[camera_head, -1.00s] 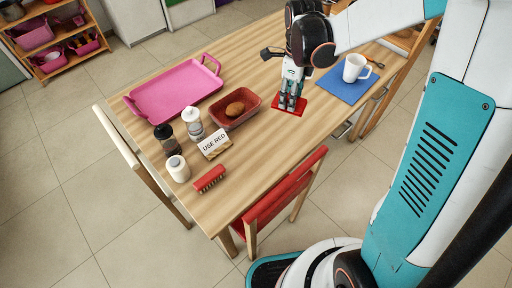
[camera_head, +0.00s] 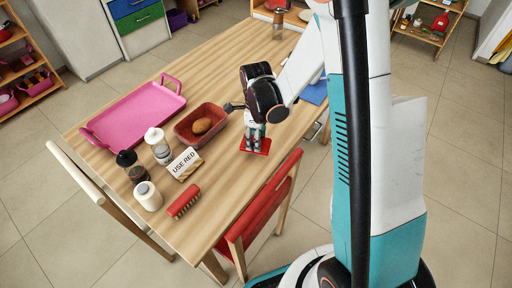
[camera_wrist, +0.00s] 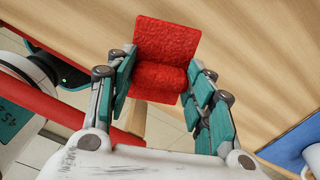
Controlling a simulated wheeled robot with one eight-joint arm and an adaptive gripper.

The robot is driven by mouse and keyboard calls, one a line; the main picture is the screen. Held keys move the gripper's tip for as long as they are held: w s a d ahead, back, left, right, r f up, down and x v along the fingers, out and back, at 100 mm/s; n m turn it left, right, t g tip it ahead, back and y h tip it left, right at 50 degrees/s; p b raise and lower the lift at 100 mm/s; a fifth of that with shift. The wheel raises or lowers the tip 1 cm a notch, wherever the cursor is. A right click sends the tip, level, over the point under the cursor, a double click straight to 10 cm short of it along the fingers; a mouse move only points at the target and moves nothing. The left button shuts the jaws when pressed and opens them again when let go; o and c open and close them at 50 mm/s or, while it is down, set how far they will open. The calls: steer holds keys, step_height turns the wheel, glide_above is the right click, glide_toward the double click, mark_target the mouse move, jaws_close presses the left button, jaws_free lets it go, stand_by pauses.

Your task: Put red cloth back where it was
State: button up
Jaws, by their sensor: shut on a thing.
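The red cloth (camera_wrist: 162,60) is a small folded rectangle between the fingers of my gripper (camera_wrist: 158,92) in the wrist view. Its lower part hangs between the fingers and its upper part lies over the tabletop. In the head view my gripper (camera_head: 255,138) points down near the table's front edge, with the cloth (camera_head: 262,152) at its fingertips, right of the red bowl. I cannot tell whether the cloth touches the table.
The wooden table (camera_head: 225,180) also holds a red bowl (camera_head: 187,140) with a brown item, pink tray (camera_head: 135,118), "USE RED" sign (camera_head: 185,163), red brush (camera_head: 184,202) and several bottles. A red chair (camera_head: 262,212) stands at the front edge. A blue mat (camera_head: 315,92) is partly hidden behind my arm.

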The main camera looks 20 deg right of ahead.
steer(key=shift+f+b, duration=0.75)
steer(key=shift+f, duration=1.35)
steer(key=shift+f, duration=0.2)
steer(key=o, duration=0.9)
steer(key=shift+o, duration=0.2)
steer(key=shift+r, duration=0.15)
